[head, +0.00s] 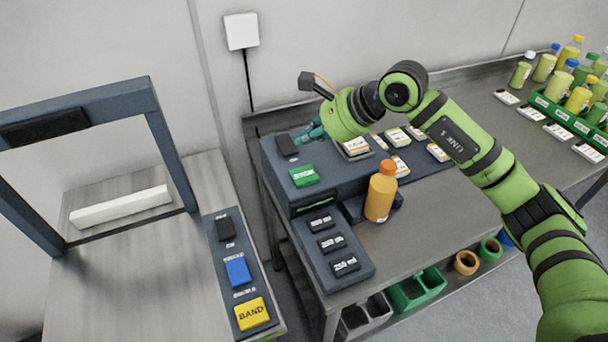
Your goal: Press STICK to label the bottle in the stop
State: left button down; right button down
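An orange bottle (379,198) with an orange cap stands upright at the front of a dark blue machine (340,184), on a small ledge that I take for the stop. I see no label on its visible side. A green button (303,176) and a black button (287,146) sit on the machine's top left; I cannot read which is STICK. My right gripper (308,134) hangs over the top left of the machine, just right of the black button and behind the green one. Its teal fingertips are small and partly hidden, so opening and contact are unclear. My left gripper is out of view.
Several label packs (397,137) lie right of my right gripper. A front panel (333,246) has several black volume buttons. Left is a frame (165,140) over a table with black, blue and yellow BAND buttons (251,314). Several bottles stand in a green rack (565,117) at the far right.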

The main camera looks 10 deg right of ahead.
jog(key=b, duration=0.3)
send_near(294, 172)
jog(key=w+a+f, duration=0.2)
jog(key=a, duration=0.1)
jog(key=shift+w+a+f, duration=0.1)
jog(key=shift+w, duration=0.2)
jog(key=shift+f+b, duration=0.3)
jog(key=shift+b, duration=0.2)
jog(key=shift+f, duration=0.1)
jog(key=shift+f+b, duration=0.4)
jog(key=shift+b, duration=0.3)
